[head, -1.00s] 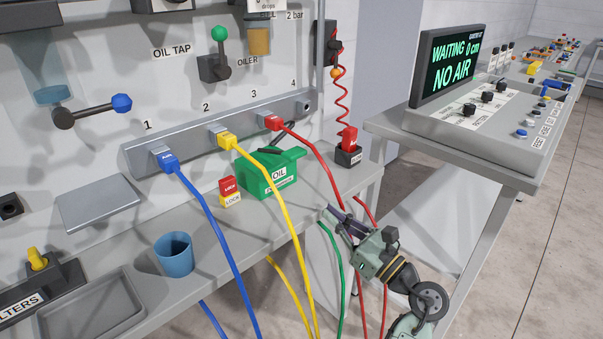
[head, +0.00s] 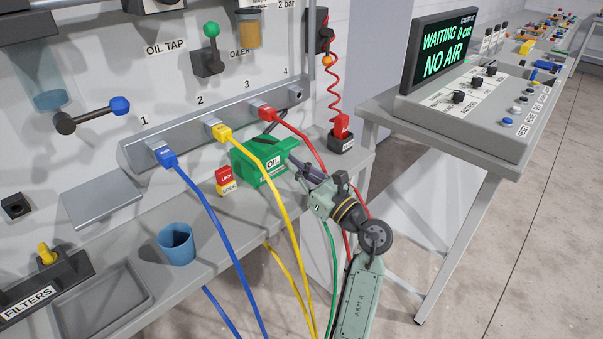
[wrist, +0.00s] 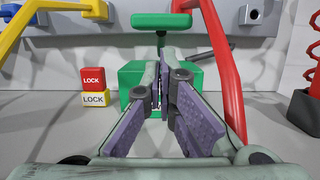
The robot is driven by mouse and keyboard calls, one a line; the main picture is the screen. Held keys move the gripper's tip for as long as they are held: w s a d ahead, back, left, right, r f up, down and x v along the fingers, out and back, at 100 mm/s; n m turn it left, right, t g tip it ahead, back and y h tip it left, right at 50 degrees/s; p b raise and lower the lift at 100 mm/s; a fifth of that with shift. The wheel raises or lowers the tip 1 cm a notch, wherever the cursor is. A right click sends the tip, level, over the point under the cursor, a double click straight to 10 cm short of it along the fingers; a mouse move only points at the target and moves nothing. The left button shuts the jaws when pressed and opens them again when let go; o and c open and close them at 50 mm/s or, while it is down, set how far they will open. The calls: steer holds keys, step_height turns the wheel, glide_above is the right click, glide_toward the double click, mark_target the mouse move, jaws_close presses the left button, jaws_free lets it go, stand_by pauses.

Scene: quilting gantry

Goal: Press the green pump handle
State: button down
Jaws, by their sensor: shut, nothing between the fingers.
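The green oil pump (head: 258,167) stands on the bench, and its box also shows in the wrist view (wrist: 132,76). In the wrist view its green handle (wrist: 161,20) is a crossbar on a dark rod above the box. My gripper (head: 291,160) is shut and empty, close to the right side of the pump in the head view. In the wrist view the fingertips (wrist: 165,70) are in front of the box and lower in the picture than the handle. They hide part of the box; I cannot tell whether they touch it.
A red hose (head: 298,141) and a yellow hose (head: 273,186) pass close to the pump. A red-and-yellow lock block (head: 226,181) is left of it. A blue cup (head: 176,244) stands further left. A console screen (head: 446,45) reads "WAITING 0 cm NO AIR".

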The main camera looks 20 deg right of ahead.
mark_target(290, 144)
steer(key=shift+r, duration=0.5)
steer(key=r, duration=0.2)
steer(key=w+r+p, duration=0.1)
steer(key=r, duration=0.3)
steer(key=shift+w+a+r, duration=0.15)
steer(key=shift+a+r, duration=0.05)
steer(key=shift+a, duration=0.05)
steer(key=shift+w+a+r+p, duration=0.15)
steer(key=shift+w+r+p, duration=0.15)
steer(key=shift+r, duration=0.3)
steer(key=shift+w+a+r+p, duration=0.15)
steer(key=shift+w+r, duration=0.25)
steer(key=shift+r, duration=0.2)
